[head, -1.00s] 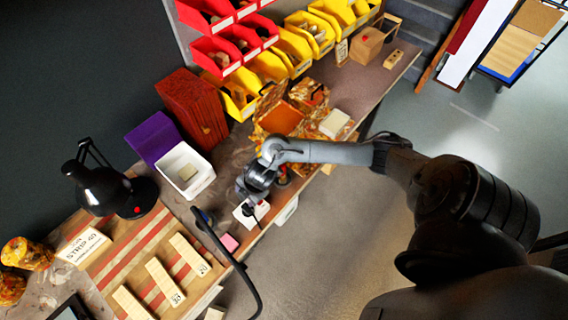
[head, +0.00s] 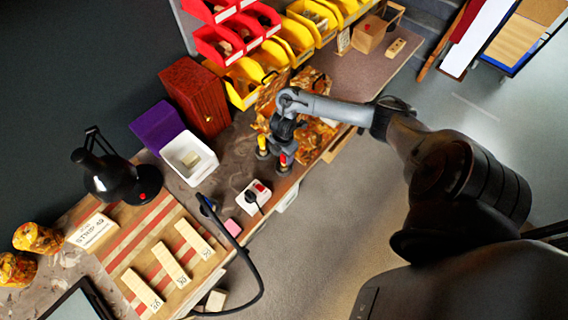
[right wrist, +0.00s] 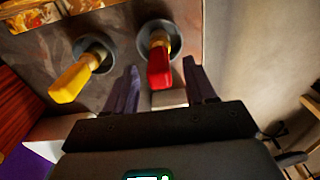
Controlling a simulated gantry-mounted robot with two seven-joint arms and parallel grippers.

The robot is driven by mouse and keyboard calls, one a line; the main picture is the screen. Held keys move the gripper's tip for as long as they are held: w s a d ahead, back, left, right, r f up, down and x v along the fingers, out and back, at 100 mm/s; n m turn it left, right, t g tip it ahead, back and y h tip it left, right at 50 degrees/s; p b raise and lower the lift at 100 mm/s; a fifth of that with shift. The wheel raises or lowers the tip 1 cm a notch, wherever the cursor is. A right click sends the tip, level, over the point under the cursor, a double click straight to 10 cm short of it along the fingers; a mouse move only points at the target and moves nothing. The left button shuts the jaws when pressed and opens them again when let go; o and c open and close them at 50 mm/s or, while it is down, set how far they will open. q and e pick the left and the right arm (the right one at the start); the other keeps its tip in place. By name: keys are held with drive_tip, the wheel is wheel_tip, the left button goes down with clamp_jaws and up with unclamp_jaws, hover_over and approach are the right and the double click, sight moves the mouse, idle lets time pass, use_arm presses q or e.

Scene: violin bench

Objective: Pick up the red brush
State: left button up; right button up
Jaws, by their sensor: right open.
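The red brush (right wrist: 160,68) stands with its red handle toward the camera in a round grey holder in the right wrist view. It also shows in the head view (head: 283,159) near the bench's front edge. My right gripper (right wrist: 162,78) is open, with one finger on each side of the red handle in the picture. Whether the fingers touch it, I cannot tell. In the head view, my right gripper (head: 279,138) is just above the brush. A yellow-handled one (right wrist: 78,80) stands in a second grey holder to the left. My left gripper is out of view.
A white socket box (head: 254,195) with a black plug lies near the bench's front edge. A white bin (head: 181,163) and a dark red box (head: 195,98) stand behind. Orange-patterned material (head: 318,139) lies to the right. A black lamp (head: 108,178) stands at left.

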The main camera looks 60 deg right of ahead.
drive_tip(key=shift+s+d+f+b, duration=0.1)
drive_tip(key=shift+f+b, duration=0.1)
drive_tip(key=shift+f, duration=1)
drive_tip(key=shift+d+f+b, duration=0.1)
drive_tip(key=shift+f+b, duration=0.05)
drive_tip(key=shift+f, duration=1)
clamp_jaws()
